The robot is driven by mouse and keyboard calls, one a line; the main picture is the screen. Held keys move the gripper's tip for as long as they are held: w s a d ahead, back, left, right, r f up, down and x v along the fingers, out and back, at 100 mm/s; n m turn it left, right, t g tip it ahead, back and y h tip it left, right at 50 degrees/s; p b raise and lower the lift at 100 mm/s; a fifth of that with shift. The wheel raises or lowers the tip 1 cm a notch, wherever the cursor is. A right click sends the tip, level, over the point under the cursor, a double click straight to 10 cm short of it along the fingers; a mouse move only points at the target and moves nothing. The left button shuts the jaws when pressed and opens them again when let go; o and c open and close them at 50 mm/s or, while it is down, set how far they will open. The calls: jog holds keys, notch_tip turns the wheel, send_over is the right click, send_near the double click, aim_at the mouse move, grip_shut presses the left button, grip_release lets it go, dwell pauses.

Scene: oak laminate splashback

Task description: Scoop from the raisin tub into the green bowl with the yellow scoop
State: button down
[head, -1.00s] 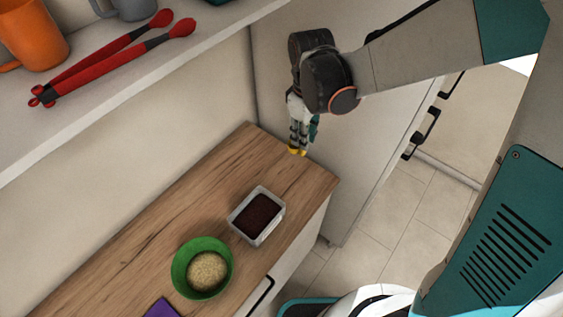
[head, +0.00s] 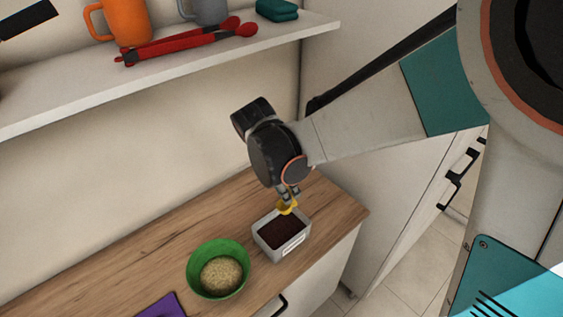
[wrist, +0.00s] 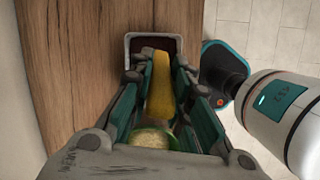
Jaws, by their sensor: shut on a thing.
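The raisin tub (head: 293,249) is a pale rectangular container of dark raisins near the counter's front right edge. My gripper (head: 287,192) is just above its back edge, shut on the yellow scoop (head: 287,206). In the wrist view the yellow scoop (wrist: 160,88) runs between the fingers, with the tub (wrist: 133,42) beyond it. I cannot tell whether the scoop touches the raisins. The green bowl (head: 205,254) stands left of the tub and holds a pale, grainy heap. In the wrist view, a grainy pale round patch (wrist: 150,137) shows partly behind the fingers.
A purple cloth-like item (head: 163,306) lies at the counter's front, left of the bowl. Above, a shelf (head: 180,75) holds an orange mug (head: 127,22), a grey mug (head: 208,10), red tongs (head: 190,43) and a folded teal cloth (head: 277,10). The wooden counter (head: 150,255) is clear behind the bowl.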

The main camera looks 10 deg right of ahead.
jog(key=shift+f+b, duration=4.55)
jog(key=shift+f, duration=1.95)
jog(key=shift+s+a, duration=0.3)
jog(key=shift+a, duration=0.45)
jog(key=shift+s+a, duration=0.3)
jog(key=shift+a, duration=0.45)
jog(key=shift+w+d+r+g+y+p, duration=0.2)
jog(key=shift+d+g+y+p, duration=0.25)
jog(key=shift+d+y, duration=0.35)
jog(key=shift+w+d+y, duration=0.1)
jog(key=shift+w+y, duration=0.05)
jog(key=shift+y, duration=0.55)
jog(key=shift+g, duration=0.25)
jog(key=shift+w+d+r+p, duration=0.1)
jog(key=shift+d+r+p, duration=0.1)
jog(key=shift+r+p, duration=1.05)
jog(key=shift+w+d+r+p, duration=0.1)
jog(key=shift+d+r+p, duration=0.1)
jog(key=shift+r+p, duration=1.1)
jog(key=shift+w+d+r+p, duration=0.15)
jog(key=shift+r+p, duration=0.5)
jog(key=shift+r, duration=1.2)
jog(key=shift+s, duration=0.1)
jog(key=shift+d, duration=0.1)
